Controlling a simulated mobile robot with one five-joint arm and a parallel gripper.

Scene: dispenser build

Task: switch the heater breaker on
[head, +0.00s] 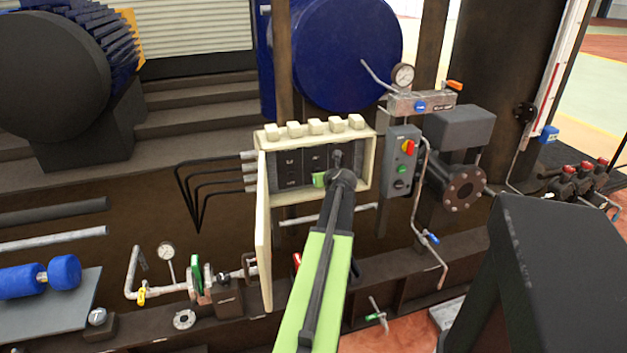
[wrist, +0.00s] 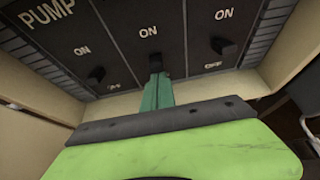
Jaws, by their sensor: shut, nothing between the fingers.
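The cream breaker box (head: 368,160) stands open in the head view, with dark breaker panels inside. My gripper (head: 338,160) reaches into its right half. In the wrist view the fingers of my gripper (wrist: 156,80) are shut and empty. Their tips are at the middle black toggle (wrist: 155,62), under an ON mark; I cannot tell whether they touch it. The fingers hide its OFF mark. No heater label is readable, so I cannot tell which breaker is the heater's. The left toggle (wrist: 96,76) is under the PUMP lettering. The right toggle (wrist: 224,46) sits near its OFF mark.
The box door (head: 263,235) hangs open toward me on the left. Pipes with a gauge (head: 166,251) are low on the left. Black cables (head: 190,185) leave the box's left side.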

